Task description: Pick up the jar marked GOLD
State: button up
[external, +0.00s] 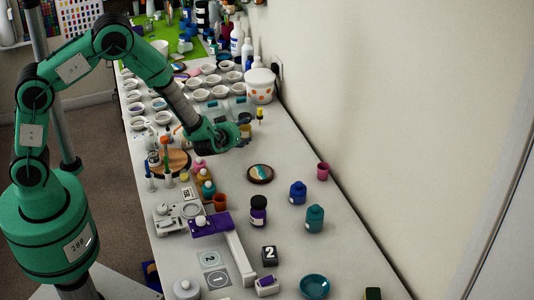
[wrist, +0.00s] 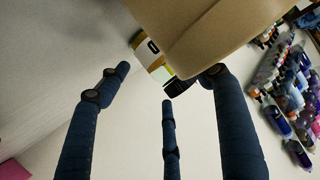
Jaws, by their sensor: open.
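A small jar with a dark cap and yellowish label (external: 245,129) shows just beyond my gripper in the external view. Its lettering is too small to read there. In the wrist view, a jar with a white and yellow label (wrist: 151,56) and black cap (wrist: 176,86) lies near the fingertips; only part of a dark letter shows. I cannot confirm that it reads GOLD. My gripper (external: 236,140) is above the table, pointing right toward the jar. Its three blue fingers (wrist: 160,84) are spread open and appear empty. A tan block hides part of the jar in the wrist view.
A white tub with orange dots (external: 260,86) and several white bowls (external: 220,92) stand behind. A round coaster (external: 260,173), a blue bottle (external: 298,193) and a teal bottle (external: 314,219) stand in front. The wall borders the table's right side.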

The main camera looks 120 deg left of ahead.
aim_at(245, 127)
jog(key=shift+b+x, duration=0.3)
jog(key=shift+x, duration=1.5)
jog(key=shift+c, duration=0.2)
jog(key=c, duration=0.8)
